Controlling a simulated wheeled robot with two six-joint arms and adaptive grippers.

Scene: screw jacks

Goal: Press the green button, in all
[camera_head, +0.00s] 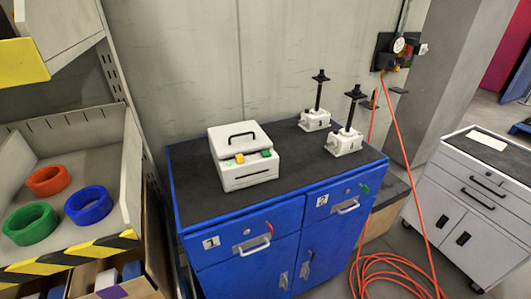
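A white box-shaped device (245,158) with a dark handle on its top stands on the left half of the blue cabinet's dark top. On its front upper edge, a green button (266,153) sits at the right and a yellow button (239,158) sits to its left. A small green spot shows left of the yellow one. Two white screw jacks with black upright screws stand to the right: a rear one (315,121) and a front one (345,143). Neither of my grippers is in view.
The blue cabinet (240,250) has drawers and doors with handles. A shelf bin at left holds orange (48,181), green (30,224) and blue (88,206) rings. An orange hose (402,160) hangs and coils at right, beside a grey cabinet (470,205).

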